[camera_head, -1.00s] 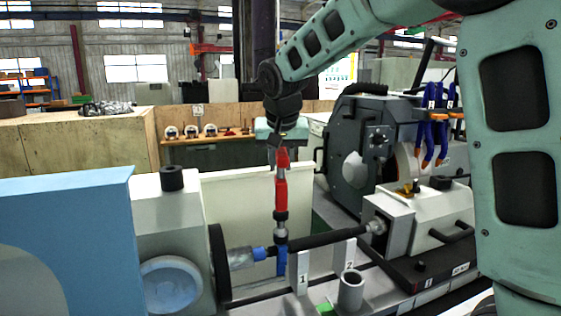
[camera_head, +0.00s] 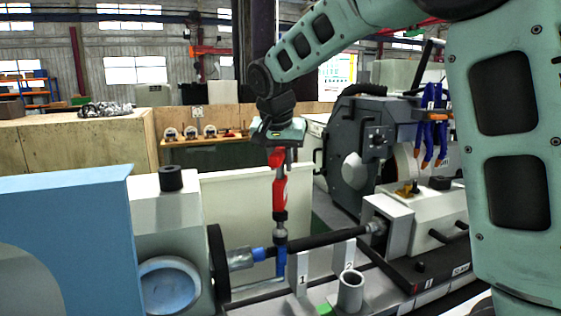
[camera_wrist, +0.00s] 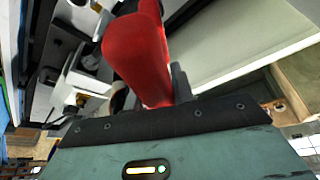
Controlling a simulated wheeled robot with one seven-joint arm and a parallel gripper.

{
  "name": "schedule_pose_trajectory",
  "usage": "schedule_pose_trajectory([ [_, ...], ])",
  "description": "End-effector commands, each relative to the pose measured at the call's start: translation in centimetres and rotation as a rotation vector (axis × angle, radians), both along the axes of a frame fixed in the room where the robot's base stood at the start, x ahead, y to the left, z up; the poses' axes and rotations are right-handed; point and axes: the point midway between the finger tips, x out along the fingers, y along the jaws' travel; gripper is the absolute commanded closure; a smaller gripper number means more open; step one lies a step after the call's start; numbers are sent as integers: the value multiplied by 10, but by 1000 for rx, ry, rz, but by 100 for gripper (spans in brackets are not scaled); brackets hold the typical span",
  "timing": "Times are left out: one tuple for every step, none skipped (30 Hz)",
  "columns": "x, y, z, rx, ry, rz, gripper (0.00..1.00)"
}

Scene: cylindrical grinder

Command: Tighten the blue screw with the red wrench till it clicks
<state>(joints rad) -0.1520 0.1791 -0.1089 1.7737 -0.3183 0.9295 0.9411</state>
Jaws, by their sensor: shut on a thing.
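The red wrench (camera_head: 279,188) stands nearly upright, its red handle at the top and its lower end at the dark horizontal shaft. My gripper (camera_head: 280,155) is above it and shut on the top of the red handle. In the wrist view the red wrench (camera_wrist: 140,55) runs up and away from my gripper (camera_wrist: 165,105). Blue parts (camera_head: 281,260) show at and below the wrench's lower end. I cannot tell which of them is the blue screw, nor how the tip meets it.
The shaft (camera_head: 320,240) runs between a round dark plate (camera_head: 218,262) at left and the tailstock (camera_head: 388,218) at right. Posts marked 1 (camera_head: 300,272) and 2 (camera_head: 347,257) and a grey cup (camera_head: 350,292) stand close by. The grinding wheel housing (camera_head: 352,145) is behind.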

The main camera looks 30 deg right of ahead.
Motion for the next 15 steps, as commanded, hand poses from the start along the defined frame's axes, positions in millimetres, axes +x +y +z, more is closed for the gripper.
schedule_pose_trajectory([
  [-2, 0, -7, 1, 14, -16, 100],
  [-2, 0, -7, 1, 14, -23, 100],
  [-2, 0, -7, 1, 14, -35, 100],
  [-2, 0, -7, 1, 15, -44, 100],
  [-2, 0, -7, 1, 15, -51, 100],
  [-2, 0, -7, 1, 16, -63, 100],
  [-2, 0, -7, 1, 15, -71, 100],
  [-2, 0, -7, 1, 15, -79, 100],
  [-2, 0, -7, 0, 15, -89, 100],
  [-2, 0, -7, 1, 14, -99, 100],
  [-2, 0, -7, 1, 14, -107, 100],
  [-3, 0, -7, 0, 15, -115, 100],
  [-3, 0, -7, 0, 15, -112, 100],
  [-3, 0, -7, 1, 14, -107, 100],
  [-3, -1, -7, 1, 14, -94, 100],
])
